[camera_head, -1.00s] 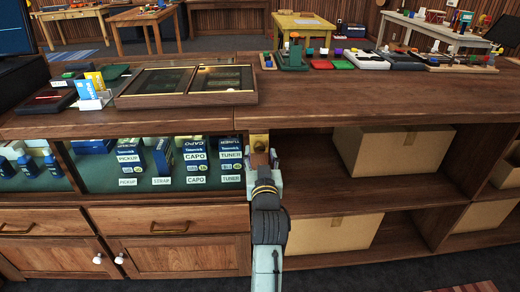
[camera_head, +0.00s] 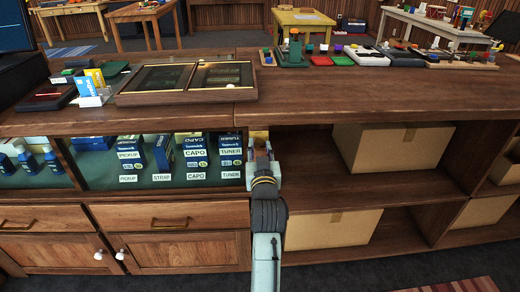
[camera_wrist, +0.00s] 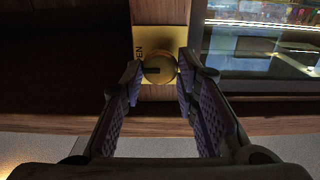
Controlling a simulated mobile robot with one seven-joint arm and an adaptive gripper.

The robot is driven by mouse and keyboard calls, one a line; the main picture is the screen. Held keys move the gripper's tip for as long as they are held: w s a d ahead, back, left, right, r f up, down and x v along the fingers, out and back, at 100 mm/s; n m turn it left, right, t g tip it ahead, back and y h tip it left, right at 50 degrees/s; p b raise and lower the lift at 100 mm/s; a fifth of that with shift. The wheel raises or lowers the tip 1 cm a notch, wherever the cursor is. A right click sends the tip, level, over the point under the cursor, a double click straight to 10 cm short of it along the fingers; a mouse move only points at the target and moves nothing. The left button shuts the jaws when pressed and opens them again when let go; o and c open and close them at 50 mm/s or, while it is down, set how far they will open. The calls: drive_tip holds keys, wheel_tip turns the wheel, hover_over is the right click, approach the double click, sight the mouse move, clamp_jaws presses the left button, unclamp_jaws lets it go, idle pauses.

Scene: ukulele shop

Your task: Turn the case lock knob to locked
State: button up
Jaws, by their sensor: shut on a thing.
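The case lock knob (camera_wrist: 159,69) is a round brass knob with a dark slot mark, on a brass plate (camera_wrist: 144,38) in the wrist view. The letters "EN" show on the plate beside the knob; the rest of the lettering is hidden. My gripper (camera_wrist: 159,76) has its fingertips on either side of the knob and is shut on it. In the head view my gripper (camera_head: 261,158) is at the post between the glass case (camera_head: 150,165) and the open shelves, covering the knob. A bit of the brass plate (camera_head: 259,136) shows above it.
Cardboard boxes (camera_head: 392,147) sit on the open shelves to the right. The wooden counter top (camera_head: 350,95) overhangs above my gripper and carries a framed display (camera_head: 185,80) and several small items. Drawers (camera_head: 165,216) and cupboard doors lie below the glass case.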

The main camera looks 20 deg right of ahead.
clamp_jaws()
drive_tip(key=n+b, duration=0.2)
drive_tip(key=n, duration=0.1)
drive_tip(key=shift+a+f, duration=0.1)
drive_tip(key=shift+f, duration=0.05)
drive_tip(key=n+b, duration=0.3)
drive_tip(key=n, duration=0.2)
drive_tip(key=n+b, duration=0.2)
drive_tip(key=n, duration=0.3)
drive_tip(key=shift+n+b, duration=1.25)
drive_tip(key=shift+n, duration=1.15)
drive_tip(key=shift+a, duration=0.1)
